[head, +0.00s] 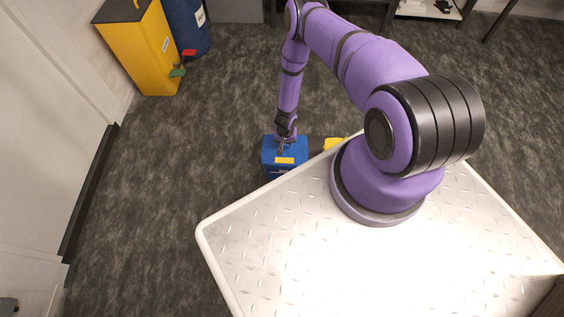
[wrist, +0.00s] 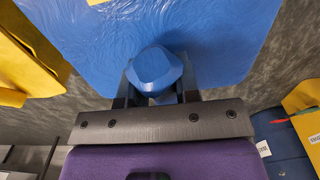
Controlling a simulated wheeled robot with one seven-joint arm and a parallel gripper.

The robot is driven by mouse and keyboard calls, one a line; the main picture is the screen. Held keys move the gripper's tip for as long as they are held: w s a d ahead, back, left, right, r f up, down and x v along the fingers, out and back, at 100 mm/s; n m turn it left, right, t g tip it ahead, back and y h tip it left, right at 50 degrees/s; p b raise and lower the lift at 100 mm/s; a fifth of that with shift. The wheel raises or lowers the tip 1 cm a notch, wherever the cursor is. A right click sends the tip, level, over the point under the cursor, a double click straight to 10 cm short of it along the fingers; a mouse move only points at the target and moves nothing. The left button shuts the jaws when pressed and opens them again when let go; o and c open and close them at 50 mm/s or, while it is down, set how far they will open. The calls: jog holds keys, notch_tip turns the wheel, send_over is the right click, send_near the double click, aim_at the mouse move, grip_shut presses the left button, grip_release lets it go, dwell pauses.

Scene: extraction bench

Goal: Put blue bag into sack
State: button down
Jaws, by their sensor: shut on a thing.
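The blue bag (head: 285,155) is a boxy blue shape with a yellow patch on top, just beyond the edge of my base. My gripper (head: 284,138) points down at its top. In the wrist view the bag's broad blue face (wrist: 210,25) fills the top, and my gripper (wrist: 154,72) is shut on its faceted blue knob. I cannot tell whether the bag touches the floor. A blue, rounded container (head: 187,25) with a white label stands at the back left; I cannot tell whether it is the sack.
A tall yellow bin (head: 140,45) with a label stands left of the blue container. A yellow object (head: 334,143) lies right of the bag, partly hidden by my base. A white wall (head: 45,90) runs along the left. The dark carpet (head: 180,150) between is clear.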

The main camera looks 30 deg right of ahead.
notch_tip(320, 180, up, 30)
dwell(0.8)
jog(key=shift+r, duration=0.15)
notch_tip(320, 180, up, 30)
dwell(0.6)
notch_tip(320, 180, up, 18)
jog(key=shift+r, duration=0.2)
dwell(0.6)
dwell(0.5)
